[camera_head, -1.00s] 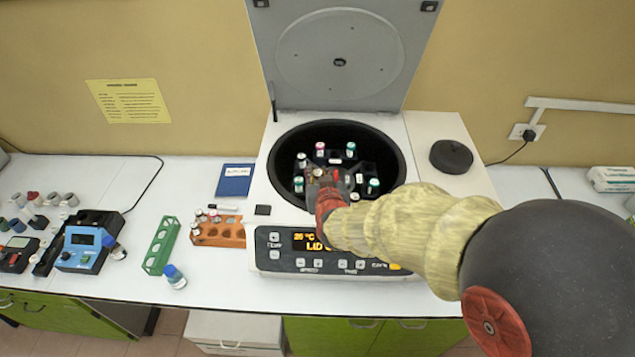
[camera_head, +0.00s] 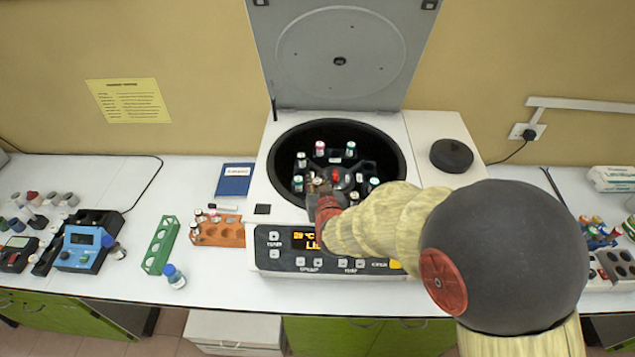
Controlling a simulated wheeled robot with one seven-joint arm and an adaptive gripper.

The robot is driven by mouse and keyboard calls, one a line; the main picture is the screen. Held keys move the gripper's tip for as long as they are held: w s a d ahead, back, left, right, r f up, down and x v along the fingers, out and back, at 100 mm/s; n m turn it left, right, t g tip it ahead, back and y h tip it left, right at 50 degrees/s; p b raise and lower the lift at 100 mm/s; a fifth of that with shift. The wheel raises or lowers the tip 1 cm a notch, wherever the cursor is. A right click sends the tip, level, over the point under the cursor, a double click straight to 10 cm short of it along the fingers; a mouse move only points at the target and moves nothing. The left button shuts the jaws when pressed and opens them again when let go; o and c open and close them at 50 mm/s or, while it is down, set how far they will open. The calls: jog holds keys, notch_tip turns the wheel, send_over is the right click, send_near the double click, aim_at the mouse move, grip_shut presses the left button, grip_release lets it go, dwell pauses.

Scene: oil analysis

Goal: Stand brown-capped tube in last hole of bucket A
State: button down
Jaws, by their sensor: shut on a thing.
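The centrifuge (camera_head: 432,118) stands open, its grey lid (camera_head: 340,60) raised. Its dark bowl holds a rotor with several capped tubes in the buckets, among them a red-capped tube (camera_head: 320,148), a green-capped tube (camera_head: 350,149) and another green-capped tube (camera_head: 297,183). My gripper (camera_head: 318,184) is over the front left part of the rotor, pointing down into the bowl. It is shut on a small brownish-topped thing, likely the brown-capped tube (camera_head: 317,181). The tube's lower end and the hole below are hidden. I cannot read which bucket is A.
An orange rack (camera_head: 228,233) with several tubes and an empty-looking green rack (camera_head: 160,246) stand left of the centrifuge. A round black lid (camera_head: 451,156) lies on the centrifuge's right top. My arm covers the front right.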

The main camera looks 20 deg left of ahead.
jog(key=shift+f+b, duration=0.3)
jog(key=shift+f, duration=0.05)
jog(key=c, duration=1.7)
grip_release()
jog(key=shift+o, duration=0.4)
jog(key=shift+r+p, duration=0.45)
jog(key=shift+p, duration=0.05)
jog(key=v, duration=1.2)
jog(key=shift+r, duration=0.1)
jog(key=shift+d, duration=0.1)
